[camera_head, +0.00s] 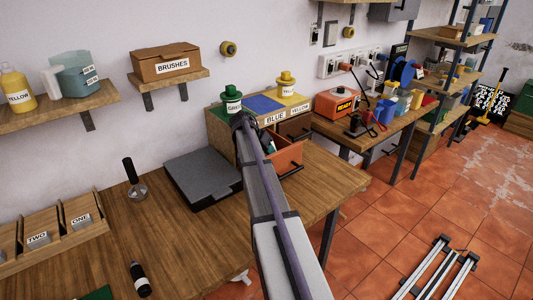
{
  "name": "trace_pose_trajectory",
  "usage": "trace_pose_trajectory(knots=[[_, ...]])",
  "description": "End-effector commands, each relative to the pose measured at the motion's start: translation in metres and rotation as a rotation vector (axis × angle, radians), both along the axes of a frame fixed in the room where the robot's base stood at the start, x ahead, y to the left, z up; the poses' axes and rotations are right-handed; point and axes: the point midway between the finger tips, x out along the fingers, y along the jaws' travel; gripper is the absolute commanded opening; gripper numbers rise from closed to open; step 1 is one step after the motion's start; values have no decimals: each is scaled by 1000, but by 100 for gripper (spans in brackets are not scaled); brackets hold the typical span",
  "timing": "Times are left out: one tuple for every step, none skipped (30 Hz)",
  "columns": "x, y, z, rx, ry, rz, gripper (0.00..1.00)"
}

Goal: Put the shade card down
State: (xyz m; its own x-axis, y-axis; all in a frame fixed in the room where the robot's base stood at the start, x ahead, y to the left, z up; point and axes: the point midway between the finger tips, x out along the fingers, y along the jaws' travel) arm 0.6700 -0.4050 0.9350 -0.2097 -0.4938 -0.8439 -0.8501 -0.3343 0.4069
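I cannot make out a shade card for certain. My arm reaches from the bottom edge up to a dark joint in front of the cabinet, and my gripper's fingers are hidden. An orange drawer (286,158) stands pulled out of the wooden cabinet (222,136), just right of my arm. Something small, dark and teal shows at the drawer's opening, too small to identify. The cabinet top has a green, a blue (263,103) and a yellow area, with BLUE and YELLOW labels on its front. A green tin (232,97) and a yellow tin (286,86) stand there.
A grey flat case (202,178) lies on the wooden bench (190,235) left of my arm. A flask-like tool (136,185), a dark bottle (139,279) and a slotted rack (50,236) are further left. An orange READY machine (338,104) stands on the right bench.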

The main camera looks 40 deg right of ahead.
Motion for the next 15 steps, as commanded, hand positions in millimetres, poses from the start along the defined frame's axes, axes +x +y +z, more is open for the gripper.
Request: trace_pose_trajectory(knots=[[0, 0, 1, 0, 0, 0, 34], [0, 0, 2, 0, 0, 0, 34], [0, 0, 4, 0, 0, 0, 34], [0, 0, 7, 0, 0, 0, 34], [1, 2, 11, 0, 0, 1, 34], [2, 5, 17, 0, 0, 1, 34], [3, 7, 22, 0, 0, 1, 34], [4, 10, 29, 0, 1, 2, 34], [6, 14, 38, 0, 0, 2, 34], [8, 18, 45, 0, 0, 3, 34], [10, 22, 53, 0, 0, 2, 34], [12, 27, 63, 0, -1, 2, 34], [13, 31, 71, 0, 0, 2, 34], [15, 36, 78, 0, 0, 2, 34], [18, 41, 87, 0, 0, 3, 34]])
